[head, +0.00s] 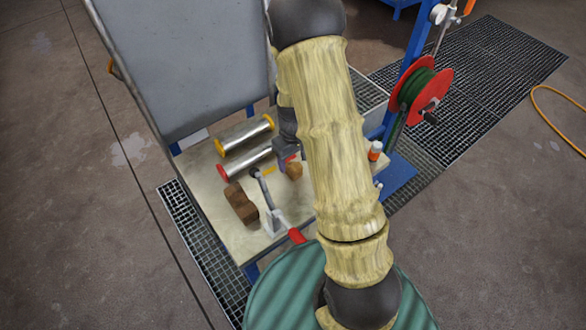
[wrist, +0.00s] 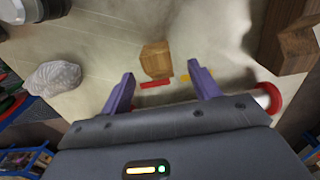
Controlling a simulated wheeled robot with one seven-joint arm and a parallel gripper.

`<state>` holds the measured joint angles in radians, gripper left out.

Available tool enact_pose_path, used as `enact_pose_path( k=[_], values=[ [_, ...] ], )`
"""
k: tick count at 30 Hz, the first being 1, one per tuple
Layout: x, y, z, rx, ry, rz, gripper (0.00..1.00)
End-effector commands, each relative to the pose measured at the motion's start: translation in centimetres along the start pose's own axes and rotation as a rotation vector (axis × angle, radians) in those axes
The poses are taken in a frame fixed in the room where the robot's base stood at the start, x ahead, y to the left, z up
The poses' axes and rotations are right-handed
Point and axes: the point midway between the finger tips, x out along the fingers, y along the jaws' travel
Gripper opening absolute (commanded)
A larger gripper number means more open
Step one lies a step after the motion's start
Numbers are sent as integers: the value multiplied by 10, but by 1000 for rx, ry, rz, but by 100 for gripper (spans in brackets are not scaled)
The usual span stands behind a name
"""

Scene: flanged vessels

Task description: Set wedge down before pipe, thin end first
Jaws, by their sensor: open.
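The wooden wedge (wrist: 156,58) lies on the pale tabletop in the wrist view, just beyond and between my fingertips. It also shows in the head view (head: 293,171), beside my wrist. My gripper (wrist: 160,74) is open, its two purple fingers apart with nothing held. I cannot tell which end of the wedge is thin. A steel pipe with red flanges (head: 243,162) lies left of the wedge in the head view, its right part hidden by my arm. One red flange (wrist: 270,97) shows at the right of the wrist view. A second pipe with yellow flanges (head: 245,135) lies behind it.
Red (wrist: 156,85) and yellow (wrist: 184,78) strips mark the tabletop near the wedge. A crumpled pale bag (wrist: 53,78) and an orange-and-white bottle (head: 375,150) are also there.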

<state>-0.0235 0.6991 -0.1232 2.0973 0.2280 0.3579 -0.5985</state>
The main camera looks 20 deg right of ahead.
Motion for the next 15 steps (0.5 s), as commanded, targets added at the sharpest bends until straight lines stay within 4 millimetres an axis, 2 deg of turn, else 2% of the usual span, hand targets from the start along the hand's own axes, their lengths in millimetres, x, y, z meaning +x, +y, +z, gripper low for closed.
enact_pose_path(
  k=[9,15],
  values=[
    [38,3,-3,0,-2,-1,62],
    [47,3,-4,1,1,0,62]
  ],
)
